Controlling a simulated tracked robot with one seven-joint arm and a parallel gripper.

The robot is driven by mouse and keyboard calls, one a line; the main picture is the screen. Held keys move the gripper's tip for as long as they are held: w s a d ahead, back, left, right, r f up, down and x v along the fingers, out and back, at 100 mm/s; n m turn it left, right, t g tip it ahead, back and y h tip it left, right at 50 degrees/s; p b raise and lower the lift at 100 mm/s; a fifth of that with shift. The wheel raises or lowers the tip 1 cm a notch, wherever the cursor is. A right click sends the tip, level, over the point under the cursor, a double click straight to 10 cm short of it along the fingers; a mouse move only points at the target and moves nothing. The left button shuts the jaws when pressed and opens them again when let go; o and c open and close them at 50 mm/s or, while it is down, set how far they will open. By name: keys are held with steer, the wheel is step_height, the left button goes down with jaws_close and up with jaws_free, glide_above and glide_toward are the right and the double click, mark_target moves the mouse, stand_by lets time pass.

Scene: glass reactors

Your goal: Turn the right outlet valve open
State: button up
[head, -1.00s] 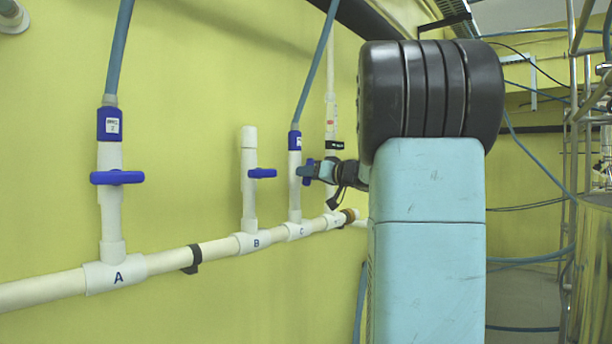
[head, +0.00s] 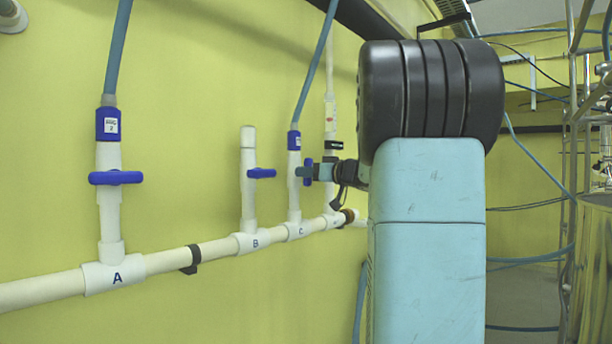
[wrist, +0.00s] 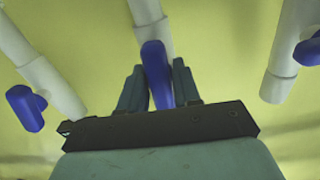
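The valve on the pipe marked C (head: 294,205) is the rightmost with a blue handle in the head view. Its blue handle (head: 308,164) stands about upright, along its pipe. My gripper (head: 305,173) is at this handle, reaching in from the right. In the wrist view, the handle (wrist: 155,70) lies between the two fingers of my gripper (wrist: 160,75), which sit close against both sides. Its lower end is hidden behind the dark gripper body.
Valve A's blue handle (head: 115,177) and valve B's blue handle (head: 262,173) lie crosswise to their pipes. A white horizontal pipe (head: 215,249) joins the stems along the yellow wall. Another white upright pipe (head: 330,110) stands just right of C. Metal framework (head: 573,130) stands at far right.

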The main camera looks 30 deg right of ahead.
steer(key=shift+o, duration=1.4)
steer(key=shift+r, duration=0.1)
steer(key=v, duration=1.4)
steer(key=shift+w, duration=0.1)
steer(key=s+a+f+g, duration=0.2)
steer(key=a+f+g, duration=0.15)
steer(key=a, duration=0.35)
steer(key=s+a+f+m+g+y, duration=0.1)
steer(key=s+a+f+g, duration=0.2)
steer(key=a, duration=0.4)
steer(key=s+a+f+g, duration=0.2)
steer(key=a+f, duration=0.3)
steer(key=a, duration=0.2)
steer(key=s+a+f+m+g+h, duration=0.1)
steer(key=s+a+f+h, duration=0.1)
steer(key=s+f, duration=0.4)
steer(key=s+a+f+m+g+h, duration=0.1)
steer(key=s+a+f+g+h, duration=0.1)
steer(key=s+f+h, duration=0.3)
steer(key=s+a+f, duration=0.1)
steer(key=s+f, duration=0.1)
steer(key=s, duration=0.1)
steer(key=shift+a, duration=0.35)
